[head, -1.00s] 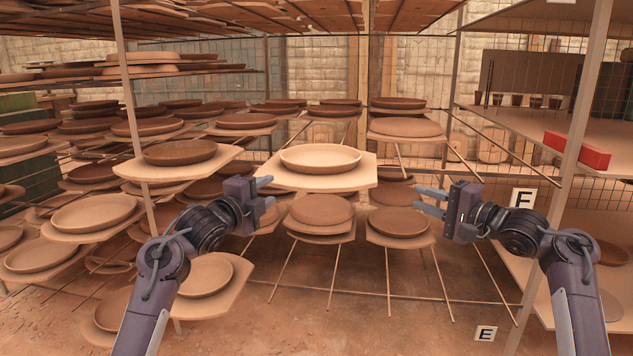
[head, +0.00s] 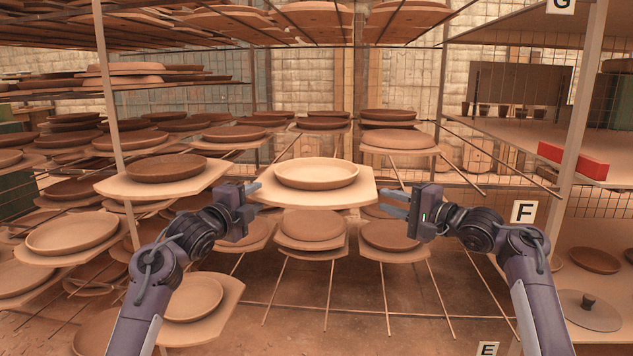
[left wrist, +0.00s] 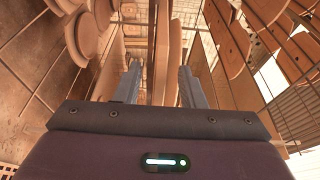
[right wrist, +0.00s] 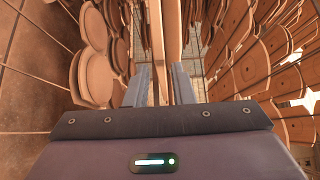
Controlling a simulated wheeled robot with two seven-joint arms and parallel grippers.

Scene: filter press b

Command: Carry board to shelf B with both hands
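The pale board (head: 360,193) rests level on rack rods in the middle of the head view and carries one shallow round dish (head: 316,174). My left gripper (head: 256,190) is open at the board's left edge. My right gripper (head: 390,203) is open at its right edge, its fingers spaced one above the other. The board's edge shows between the parted fingers in the left wrist view (left wrist: 160,60) and in the right wrist view (right wrist: 156,60). I cannot tell whether any fingertip touches it. No label B is in view.
Neighbouring boards with dishes crowd the rack at left (head: 165,168), below (head: 312,225) and at right (head: 398,139). A shelving unit with labels F (head: 523,212) and G stands at right, holding a red block (head: 573,160). An upright post (head: 577,120) stands before it.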

